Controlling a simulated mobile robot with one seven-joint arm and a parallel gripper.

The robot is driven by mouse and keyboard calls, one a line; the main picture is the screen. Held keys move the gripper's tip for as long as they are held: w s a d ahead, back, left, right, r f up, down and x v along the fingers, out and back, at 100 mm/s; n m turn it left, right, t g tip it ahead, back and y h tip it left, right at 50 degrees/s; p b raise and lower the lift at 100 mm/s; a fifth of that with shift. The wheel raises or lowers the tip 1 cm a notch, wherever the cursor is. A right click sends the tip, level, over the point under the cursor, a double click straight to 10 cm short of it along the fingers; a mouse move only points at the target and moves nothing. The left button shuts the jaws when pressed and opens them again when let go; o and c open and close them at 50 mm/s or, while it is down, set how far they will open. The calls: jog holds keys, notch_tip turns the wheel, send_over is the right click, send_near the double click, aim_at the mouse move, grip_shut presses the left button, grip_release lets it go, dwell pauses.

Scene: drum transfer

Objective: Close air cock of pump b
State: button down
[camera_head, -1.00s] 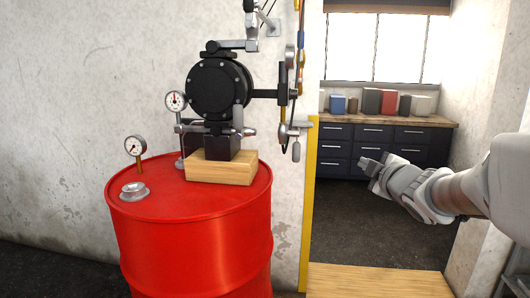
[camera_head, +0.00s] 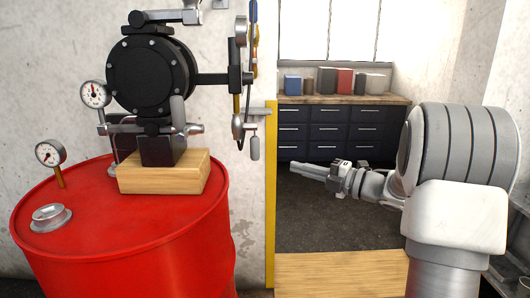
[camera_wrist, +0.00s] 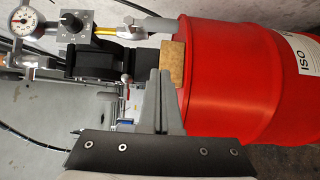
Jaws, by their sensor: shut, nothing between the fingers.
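A black round pump (camera_head: 150,75) stands on a wooden block (camera_head: 165,172) on top of a red drum (camera_head: 130,240). A grey lever (camera_head: 178,110) stands upright on the metal fitting at the pump's lower front. Right of the pump, a black pipe leads to a vertical line with valve fittings (camera_head: 240,125). I cannot tell for sure which part is the air cock. My gripper (camera_head: 293,170) is shut and empty, right of the drum and apart from it.
Two dial gauges (camera_head: 95,95) (camera_head: 50,153) and a metal cap (camera_head: 51,217) sit at the drum's left. A yellow-edged wall end (camera_head: 270,190) stands between drum and gripper. Dark drawers (camera_head: 335,130) are behind. A gauge (camera_wrist: 33,22) and knob box (camera_wrist: 72,25) show in the wrist view.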

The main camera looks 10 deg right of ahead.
aim_at(255, 143)
jog(key=w+d+x, duration=0.2)
jog(key=x, duration=1)
jog(key=shift+w+a, duration=0.25)
jog(key=shift+a, duration=0.05)
jog(key=shift+w+f+b, duration=0.1)
jog(key=shift+f+b, duration=0.2)
jog(key=shift+b, duration=0.7)
